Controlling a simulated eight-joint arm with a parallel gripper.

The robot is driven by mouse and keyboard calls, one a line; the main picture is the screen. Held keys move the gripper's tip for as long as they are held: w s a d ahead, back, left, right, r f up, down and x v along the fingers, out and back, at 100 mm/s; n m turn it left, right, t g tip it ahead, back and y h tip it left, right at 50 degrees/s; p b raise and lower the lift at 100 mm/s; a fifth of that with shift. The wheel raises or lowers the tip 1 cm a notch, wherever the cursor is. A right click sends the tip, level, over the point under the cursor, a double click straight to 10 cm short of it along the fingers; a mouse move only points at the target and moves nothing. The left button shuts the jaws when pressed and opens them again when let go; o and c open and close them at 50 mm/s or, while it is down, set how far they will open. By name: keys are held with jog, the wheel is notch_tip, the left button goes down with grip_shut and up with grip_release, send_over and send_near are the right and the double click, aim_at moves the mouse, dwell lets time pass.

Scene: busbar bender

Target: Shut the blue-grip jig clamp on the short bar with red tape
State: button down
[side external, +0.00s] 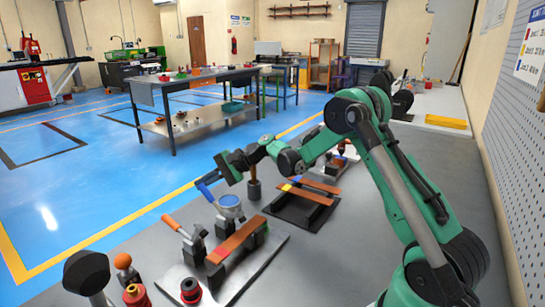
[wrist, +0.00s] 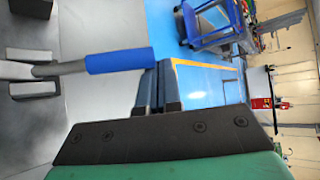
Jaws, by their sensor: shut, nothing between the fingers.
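The blue-grip clamp stands on the pale jig plate (side external: 190,270). In the side view its blue grip (side external: 205,191) sticks up and to the left. In the wrist view the blue grip (wrist: 120,60) lies left of my fingers, its lever running off to the left. My gripper (side external: 212,177) is shut and empty, with its fingers (wrist: 160,85) right beside the grip's end; I cannot tell whether they touch. A copper-coloured bar (side external: 237,240) lies in the jig beside the clamps.
An orange-grip clamp (side external: 172,223) stands left of the bar. A black rack (side external: 290,209) with taped bars lies behind. Red knobs (side external: 191,289) stand at the front.

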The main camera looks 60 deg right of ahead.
jog(key=shift+s+r+n+t+y, duration=0.35)
jog(key=shift+s+r+n+t, duration=0.2)
jog(key=shift+s+t, duration=0.15)
jog(key=shift+s+r+n+t+y, duration=0.3)
jog(key=shift+s+r+n+t, duration=0.2)
jog(key=shift+s, duration=0.35)
jog(key=shift+s+r+n+t+y, duration=0.35)
jog(key=shift+s+r+n+t, duration=0.15)
jog(key=shift+s+t, duration=0.25)
jog(key=shift+s+a, duration=0.15)
jog(key=f+v, duration=0.1)
jog(key=v, duration=0.9)
jog(key=shift+d+r, duration=0.25)
jog(key=shift+r, duration=0.15)
